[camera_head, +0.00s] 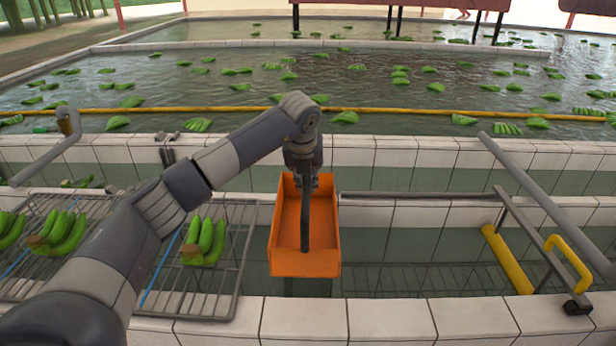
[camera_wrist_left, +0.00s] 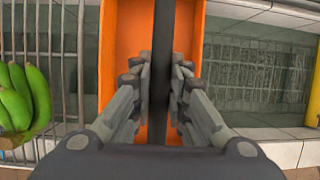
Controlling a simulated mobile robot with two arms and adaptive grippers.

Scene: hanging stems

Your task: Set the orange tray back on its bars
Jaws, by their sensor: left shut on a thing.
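The orange tray (camera_head: 287,258) hangs over the water channel near the middle of the head view, with a long dark handle bar (camera_head: 305,225) running along its middle. My left gripper (camera_head: 306,178) is at its far end, with the arm coming in from the left. In the left wrist view, the fingers (camera_wrist_left: 160,72) are closed on both sides of the dark bar (camera_wrist_left: 162,30), above the orange tray floor (camera_wrist_left: 128,30). A dark horizontal bar (camera_head: 415,195) runs along the far channel wall, right of the tray. I cannot tell whether the tray touches any support. My right gripper is out of view.
Wire racks (camera_head: 215,290) with green banana bunches (camera_head: 203,240) stand close to the tray's left. Grey rails (camera_head: 545,200) and a yellow bar (camera_head: 508,260) stand at right. A white tiled ledge (camera_head: 390,318) lies in front. The channel right of the tray looks open.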

